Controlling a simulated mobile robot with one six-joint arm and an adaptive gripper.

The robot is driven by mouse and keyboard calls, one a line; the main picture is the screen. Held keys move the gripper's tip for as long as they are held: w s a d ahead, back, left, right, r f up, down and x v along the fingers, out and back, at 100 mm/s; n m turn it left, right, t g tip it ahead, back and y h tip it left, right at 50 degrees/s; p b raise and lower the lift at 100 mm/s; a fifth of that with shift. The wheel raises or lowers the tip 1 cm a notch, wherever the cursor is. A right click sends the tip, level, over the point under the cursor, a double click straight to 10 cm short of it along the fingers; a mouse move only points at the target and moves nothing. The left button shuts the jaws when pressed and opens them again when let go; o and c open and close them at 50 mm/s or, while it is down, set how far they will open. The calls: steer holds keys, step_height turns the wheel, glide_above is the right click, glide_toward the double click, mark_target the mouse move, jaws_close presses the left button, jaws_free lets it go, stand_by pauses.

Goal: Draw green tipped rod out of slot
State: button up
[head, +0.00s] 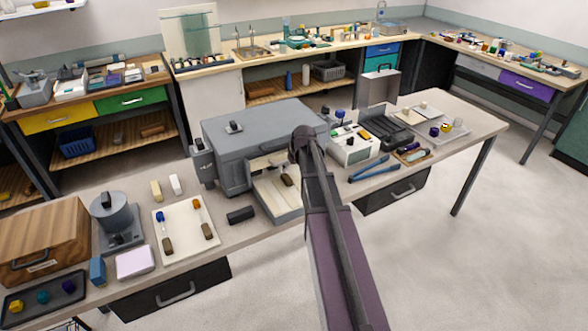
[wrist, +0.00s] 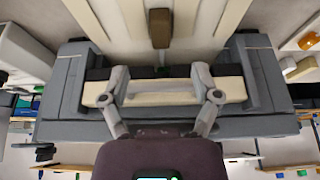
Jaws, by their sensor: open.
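A brown block-like end (head: 287,180) lies on the pale tray (head: 272,193) at the front opening of the grey machine (head: 255,135). The brown end also shows at the top of the wrist view (wrist: 160,28). It resembles the brown ends of the rods on the white board.
A white board (head: 182,227) left of the machine holds rods with blue and orange tips. A small black block (head: 240,215) lies between them. Blue tongs (head: 374,172) and a white device (head: 353,146) stand to the right. The floor at right is clear.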

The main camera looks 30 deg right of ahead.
mark_target(289, 179)
steer(key=shift+b+x, duration=4.05)
steer(key=shift+x, duration=0.6)
steer(key=shift+c, duration=0.2)
jaws_close()
